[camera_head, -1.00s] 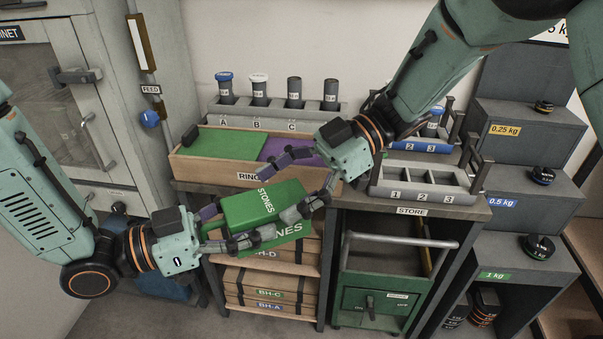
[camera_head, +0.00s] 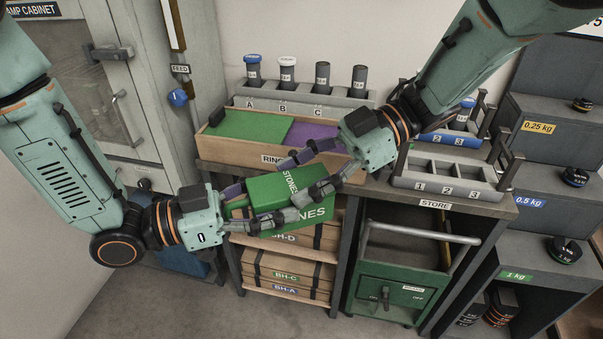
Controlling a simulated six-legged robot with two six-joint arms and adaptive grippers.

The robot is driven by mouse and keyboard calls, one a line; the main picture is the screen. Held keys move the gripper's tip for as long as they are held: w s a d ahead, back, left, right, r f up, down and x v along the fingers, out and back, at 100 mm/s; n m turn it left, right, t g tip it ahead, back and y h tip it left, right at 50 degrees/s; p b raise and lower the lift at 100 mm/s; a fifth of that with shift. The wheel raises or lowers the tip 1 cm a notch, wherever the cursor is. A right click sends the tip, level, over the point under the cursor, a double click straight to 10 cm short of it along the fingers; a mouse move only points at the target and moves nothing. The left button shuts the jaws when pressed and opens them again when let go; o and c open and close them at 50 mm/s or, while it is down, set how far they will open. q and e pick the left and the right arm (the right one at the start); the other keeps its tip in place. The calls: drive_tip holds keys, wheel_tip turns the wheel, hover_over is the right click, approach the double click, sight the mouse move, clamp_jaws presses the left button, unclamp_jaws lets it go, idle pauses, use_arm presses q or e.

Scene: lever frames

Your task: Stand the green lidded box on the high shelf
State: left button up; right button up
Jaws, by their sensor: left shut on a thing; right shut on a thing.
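The fingers hide parts of the lid and front. I cannot tell which surface is the high shelf; no shelf in view is marked so.
A wooden tray (camera_head: 235,147) with green and purple sections stands on the bench behind the box. A grey rack (camera_head: 445,187) stands to its right. Boxes (camera_head: 290,262) and a green cart (camera_head: 402,297) sit below. Stepped shelves (camera_head: 545,155) hold weights at right.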

sight(231, 208)
use_arm(q)
drive_tip(key=shift+s, duration=0.1)
use_arm(e)
drive_tip(key=shift+c, duration=1.4)
use_arm(q)
drive_tip(key=o, duration=1.4)
use_arm(e)
drive_tip(key=shift+c, duration=0.3)
use_arm(q)
drive_tip(key=shift+a, duration=0.1)
drive_tip(key=shift+v, duration=3.65)
